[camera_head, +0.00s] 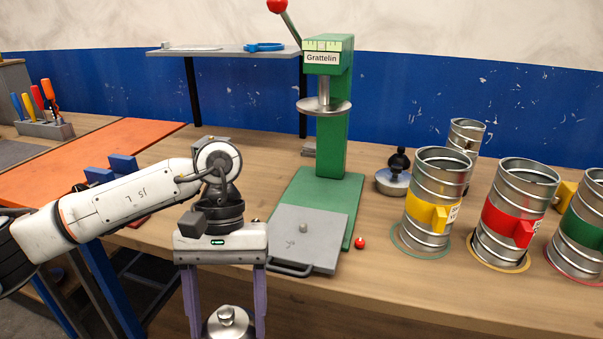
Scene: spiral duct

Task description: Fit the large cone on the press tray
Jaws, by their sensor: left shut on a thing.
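My left gripper (225,298) points down at the bottom of the view, left of the press. Its two purple fingers are shut on a shiny metal piece with a small knob on top, likely the large cone (228,323). The bottom edge cuts off its lower part, so its full shape is hidden. The press tray (312,252) is a flat grey plate with a short peg in its middle and a handle at its front. It lies on the green base of the press (342,120), to the right of my gripper. The tray looks bare. My right gripper is not in view.
A round press plate (324,107) hangs above the base. A small red ball (360,243) lies by the base. A black-knobbed metal piece (393,182) and several ribbed metal ducts (430,190) stand at the right. A shelf (225,51) and a tool rack (45,130) are behind.

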